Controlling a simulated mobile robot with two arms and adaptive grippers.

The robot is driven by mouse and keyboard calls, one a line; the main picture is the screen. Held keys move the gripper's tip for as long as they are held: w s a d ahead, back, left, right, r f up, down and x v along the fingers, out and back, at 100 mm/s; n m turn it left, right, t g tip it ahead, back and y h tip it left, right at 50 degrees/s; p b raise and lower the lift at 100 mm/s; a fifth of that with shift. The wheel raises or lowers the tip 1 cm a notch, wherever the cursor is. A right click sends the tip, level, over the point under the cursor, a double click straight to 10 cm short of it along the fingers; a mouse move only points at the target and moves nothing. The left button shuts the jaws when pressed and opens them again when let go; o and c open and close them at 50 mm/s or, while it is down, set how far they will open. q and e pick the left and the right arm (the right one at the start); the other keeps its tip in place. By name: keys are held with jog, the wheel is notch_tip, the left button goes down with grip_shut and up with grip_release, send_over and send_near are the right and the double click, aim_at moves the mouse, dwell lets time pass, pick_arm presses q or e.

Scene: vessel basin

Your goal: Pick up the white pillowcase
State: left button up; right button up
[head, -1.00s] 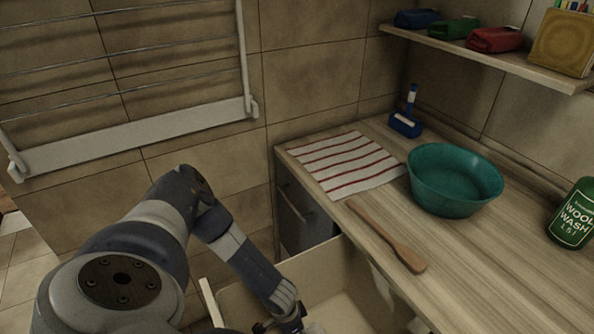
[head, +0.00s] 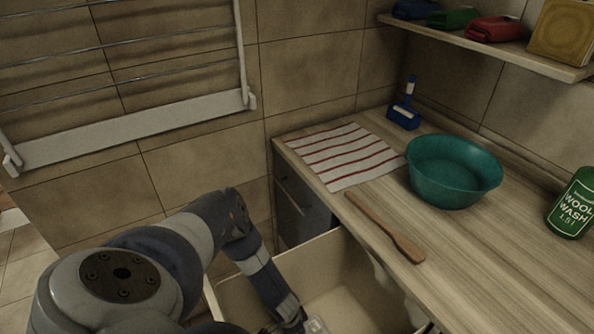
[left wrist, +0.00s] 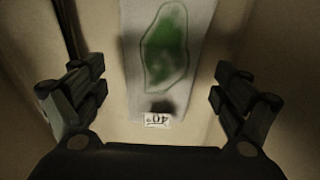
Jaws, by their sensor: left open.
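A pale greyish-white cloth, which looks like the pillowcase (left wrist: 188,75), lies in the left wrist view inside the sink basin (head: 345,265). It has a large green stain outlined on it and a small white tag (left wrist: 157,121) marked 40 at its near end. My left gripper (left wrist: 161,75) is open, with one finger on each side of the cloth and nothing held between them. In the head view my left arm reaches down into the basin, and its gripper is mostly cut off at the bottom edge. My right gripper is not in view.
The basin walls are close around my left gripper. On the wooden counter are a red-striped cloth (head: 340,157), a wooden paddle (head: 385,228), a teal bowl (head: 453,175), a blue brush (head: 405,115) and a green wool wash bottle (head: 573,207). A drying rack (head: 130,138) hangs at the left.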

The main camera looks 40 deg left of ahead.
pick_arm(q)
jog(key=shift+w+f, duration=0.15)
jog(key=shift+f, duration=0.55)
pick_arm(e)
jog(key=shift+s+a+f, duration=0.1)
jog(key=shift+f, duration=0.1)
pick_arm(q)
jog(key=c, duration=1.3)
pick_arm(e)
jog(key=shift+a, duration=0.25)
